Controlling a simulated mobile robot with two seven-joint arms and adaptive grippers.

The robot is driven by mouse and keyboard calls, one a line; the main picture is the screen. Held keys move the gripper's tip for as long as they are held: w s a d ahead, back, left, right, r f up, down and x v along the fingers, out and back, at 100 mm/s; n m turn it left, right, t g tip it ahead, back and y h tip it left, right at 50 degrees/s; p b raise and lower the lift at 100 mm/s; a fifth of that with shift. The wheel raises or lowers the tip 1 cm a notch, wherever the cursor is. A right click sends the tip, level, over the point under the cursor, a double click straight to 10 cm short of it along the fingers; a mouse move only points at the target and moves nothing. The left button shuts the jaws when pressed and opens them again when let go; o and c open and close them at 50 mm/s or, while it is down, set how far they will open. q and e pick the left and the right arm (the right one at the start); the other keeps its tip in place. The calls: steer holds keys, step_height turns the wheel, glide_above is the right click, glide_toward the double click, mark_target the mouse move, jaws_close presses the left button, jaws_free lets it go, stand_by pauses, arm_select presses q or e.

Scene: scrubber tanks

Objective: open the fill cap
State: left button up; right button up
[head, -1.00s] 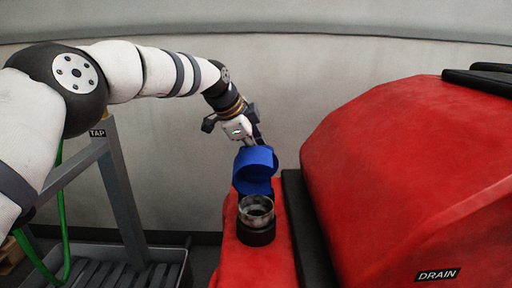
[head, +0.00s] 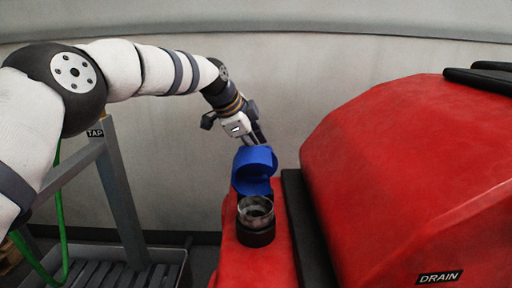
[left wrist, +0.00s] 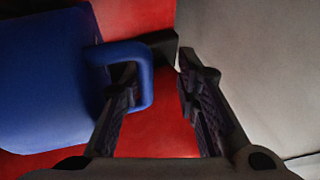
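The blue fill cap (head: 255,168) stands tipped up behind the filler neck (head: 256,211) on the red tank, and the neck's round mouth is uncovered. In the left wrist view the cap (left wrist: 45,80) fills the left side, with its blue loop tab (left wrist: 149,78) reaching between my fingers. My left gripper (head: 256,142) is just above and behind the cap. In the left wrist view its fingers (left wrist: 158,75) are apart; the left finger overlaps the loop, and I cannot tell whether it touches it. My right gripper is not in view.
The large red machine body (head: 410,170) with a DRAIN label (head: 440,277) rises to the right of the neck. A grey stand with a TAP label (head: 95,133), a green hose (head: 60,220) and a slatted tray (head: 120,272) are at the left. A pale wall is behind.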

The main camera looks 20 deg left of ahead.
arm_select(q)
steer(key=shift+s+f, duration=0.15)
steer(key=shift+f, duration=0.35)
steer(key=shift+s+f, duration=0.15)
steer(key=shift+f, duration=0.35)
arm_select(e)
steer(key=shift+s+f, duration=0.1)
arm_select(q)
steer(key=a+r, duration=0.2)
steer(key=r, duration=0.5)
steer(key=s+a+r+p, duration=0.1)
steer(key=a+r, duration=0.2)
steer(key=r, duration=0.4)
steer(key=shift+r, duration=0.15)
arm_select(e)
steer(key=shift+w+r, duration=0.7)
arm_select(q)
steer(key=shift+s, duration=0.1)
steer(key=v, duration=1.2)
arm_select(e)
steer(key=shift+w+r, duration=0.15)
